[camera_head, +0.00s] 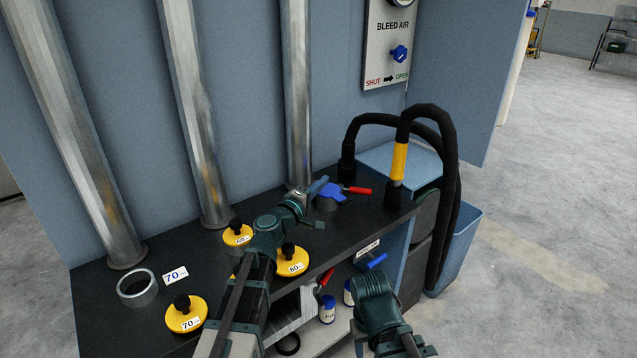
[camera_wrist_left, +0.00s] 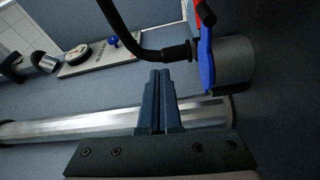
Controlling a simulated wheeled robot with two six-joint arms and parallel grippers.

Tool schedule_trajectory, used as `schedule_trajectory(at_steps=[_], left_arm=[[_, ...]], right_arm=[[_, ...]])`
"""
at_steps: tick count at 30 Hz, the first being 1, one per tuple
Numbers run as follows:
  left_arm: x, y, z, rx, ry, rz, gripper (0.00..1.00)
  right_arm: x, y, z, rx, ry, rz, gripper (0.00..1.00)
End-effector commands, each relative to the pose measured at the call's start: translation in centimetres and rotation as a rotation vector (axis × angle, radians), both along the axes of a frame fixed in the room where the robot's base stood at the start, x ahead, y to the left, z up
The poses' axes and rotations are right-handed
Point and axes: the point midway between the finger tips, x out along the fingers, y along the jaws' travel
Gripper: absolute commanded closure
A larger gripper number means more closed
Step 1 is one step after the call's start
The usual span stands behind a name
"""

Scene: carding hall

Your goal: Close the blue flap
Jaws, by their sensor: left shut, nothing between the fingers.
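The blue flap (camera_head: 332,192) sits at the top of a short grey pipe stub (camera_head: 327,204) on the black bench top, with a red-ended handle (camera_head: 357,190) sticking out to the right. In the left wrist view the flap (camera_wrist_left: 206,62) shows nearly edge-on at the stub's mouth (camera_wrist_left: 235,62). I cannot tell whether a gap remains beneath it. My left gripper (camera_head: 319,186) is shut and empty, close beside the flap. Its fingers (camera_wrist_left: 160,76) appear apart from the flap in the wrist view. My right arm shows at the lower middle, but I cannot make out its gripper.
Yellow discs with black knobs (camera_head: 186,314) and a grey ring (camera_head: 137,287) lie on the bench top. Steel pipes (camera_head: 298,90) rise behind. A black hose with a yellow band (camera_head: 398,162) arches at the right. A blue bin (camera_head: 458,245) stands beyond the bench; open floor lies right.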

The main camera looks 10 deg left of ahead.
Motion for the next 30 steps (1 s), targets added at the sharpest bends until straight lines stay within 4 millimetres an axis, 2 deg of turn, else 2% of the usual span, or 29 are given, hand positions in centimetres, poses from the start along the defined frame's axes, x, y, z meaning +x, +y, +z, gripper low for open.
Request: schedule_trajectory(at_steps=[11, 30], left_arm=[[-0.34, -0.37, -0.61, 0.000, 0.000, -0.001, 1.00], [-0.33, -0.28, -0.04, 0.000, 0.000, -0.001, 1.00]], right_arm=[[0.00, 0.00, -0.61, 0.000, 0.000, 0.000, 0.50], [0.00, 0.00, -0.04, 0.000, 0.000, 0.000, 0.50]])
